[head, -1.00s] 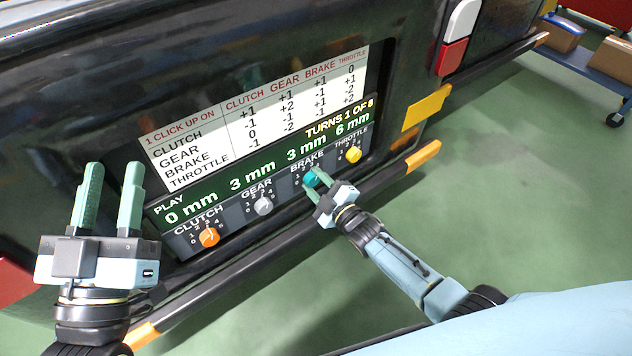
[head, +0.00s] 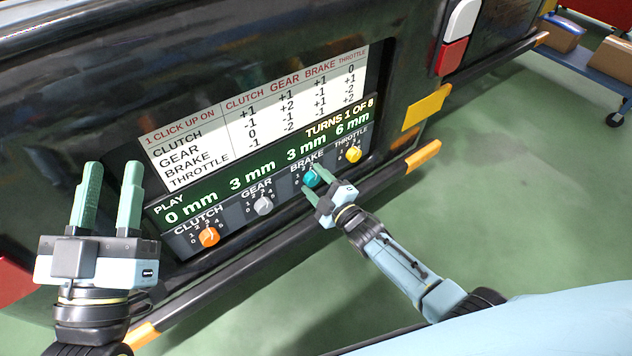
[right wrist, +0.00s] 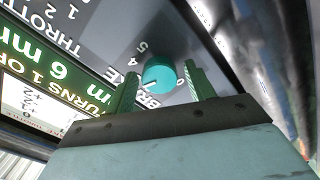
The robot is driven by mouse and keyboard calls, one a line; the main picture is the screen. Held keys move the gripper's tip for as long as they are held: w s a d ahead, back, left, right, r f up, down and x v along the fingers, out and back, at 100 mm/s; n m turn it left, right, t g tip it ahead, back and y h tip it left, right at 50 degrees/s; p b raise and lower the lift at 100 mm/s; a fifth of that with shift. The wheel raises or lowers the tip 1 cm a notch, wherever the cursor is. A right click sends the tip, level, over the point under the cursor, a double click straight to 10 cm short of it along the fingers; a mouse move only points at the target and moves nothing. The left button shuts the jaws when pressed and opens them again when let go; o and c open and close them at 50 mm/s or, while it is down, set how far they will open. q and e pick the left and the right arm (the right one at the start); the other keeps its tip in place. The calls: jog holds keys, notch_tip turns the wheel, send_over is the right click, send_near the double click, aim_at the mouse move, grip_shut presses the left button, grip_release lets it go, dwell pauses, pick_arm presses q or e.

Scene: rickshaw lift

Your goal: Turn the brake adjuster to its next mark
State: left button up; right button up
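The brake adjuster (head: 311,178) is a teal round knob on the panel under the BRAKE label. In the right wrist view the teal knob (right wrist: 158,75) has a white pointer line; I cannot tell for sure which mark it meets. My right gripper (head: 317,180) is open, one green finger on each side of the knob, with small gaps in the right wrist view. My left gripper (head: 108,190) is open and empty in front of the panel's left side. The display (head: 250,175) reads 0, 3, 3 and 6 mm and "TURNS 1 OF", last digit unclear.
The orange clutch knob (head: 209,237) and grey gear knob (head: 264,205) sit left of the brake knob; the yellow throttle knob (head: 353,154) is close on its right. A dark bumper bar (head: 270,258) runs below the panel. Open green floor lies at right.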

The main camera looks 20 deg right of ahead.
jog(key=shift+o, duration=0.2)
jog(key=shift+s, duration=0.1)
jog(key=p+v, duration=0.2)
jog(key=v, duration=0.3)
pick_arm(q)
jog(key=s+a+f+g+y+p, duration=0.1)
jog(key=s+a+f+g+y, duration=0.1)
jog(key=f+g, duration=0.4)
jog(key=s+a+f+g+y+p, duration=0.2)
jog(key=f+g, duration=0.5)
jog(key=f, duration=0.5)
jog(key=shift+s+a+n+y, duration=0.3)
jog(key=shift+s+a+y, duration=0.1)
jog(key=shift+s+a, duration=0.1)
pick_arm(e)
send_near(314, 181)
jog(key=shift+v, duration=2.05)
